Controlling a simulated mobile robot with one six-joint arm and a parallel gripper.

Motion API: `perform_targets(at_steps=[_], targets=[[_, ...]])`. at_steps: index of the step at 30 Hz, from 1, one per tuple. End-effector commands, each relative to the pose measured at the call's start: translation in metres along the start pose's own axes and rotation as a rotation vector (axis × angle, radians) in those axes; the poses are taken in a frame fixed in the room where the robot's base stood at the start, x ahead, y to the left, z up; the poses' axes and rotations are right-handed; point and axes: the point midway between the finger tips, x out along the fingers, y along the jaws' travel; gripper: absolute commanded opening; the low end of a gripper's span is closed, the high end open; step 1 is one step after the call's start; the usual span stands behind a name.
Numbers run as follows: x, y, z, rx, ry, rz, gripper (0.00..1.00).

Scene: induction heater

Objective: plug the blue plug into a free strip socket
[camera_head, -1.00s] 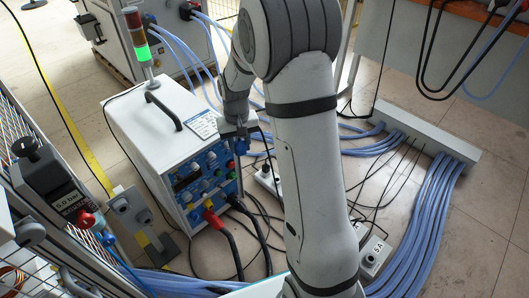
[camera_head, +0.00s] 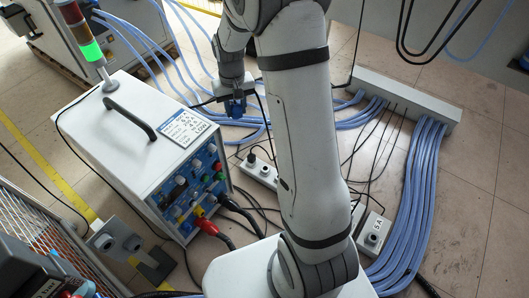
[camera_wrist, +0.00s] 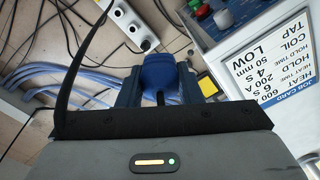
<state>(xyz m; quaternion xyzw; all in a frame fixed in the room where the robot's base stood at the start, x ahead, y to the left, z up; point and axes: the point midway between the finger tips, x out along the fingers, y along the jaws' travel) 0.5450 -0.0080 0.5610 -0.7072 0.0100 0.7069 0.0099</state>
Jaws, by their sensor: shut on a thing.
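The blue plug (camera_wrist: 158,72) sits between my gripper's fingers in the wrist view. My gripper (camera_head: 236,106) is shut on it and holds it in the air, behind and right of the white heater box. A black cable runs beside the gripper in the wrist view. The white socket strip (camera_head: 262,174) lies on the floor right of the heater, nearer the camera than the gripper; a black plug (camera_head: 250,158) stands at its far end. In the wrist view the strip (camera_wrist: 130,26) shows several round sockets beyond the blue plug. My arm partly hides the strip's right side.
The heater (camera_head: 150,140) with a job card (camera_head: 186,128) stands close left of the gripper. Blue hoses and black cables cover the floor behind and right. A box marked 5A (camera_head: 374,235) sits right of my arm. A long grey manifold (camera_head: 410,100) stands behind.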

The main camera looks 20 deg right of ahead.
Motion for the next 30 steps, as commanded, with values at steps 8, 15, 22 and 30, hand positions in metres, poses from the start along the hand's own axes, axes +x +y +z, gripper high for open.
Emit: perform_targets(at_steps=[8,15,22,30], targets=[[0.074,0.023,-0.040,0.214,-0.009,0.001,0.00],[0.177,0.059,-0.068,0.494,-0.010,0.001,0.00],[0.279,0.091,-0.070,0.750,-0.007,0.002,0.00],[0.352,0.112,-0.059,0.933,-0.002,0.001,0.00]])
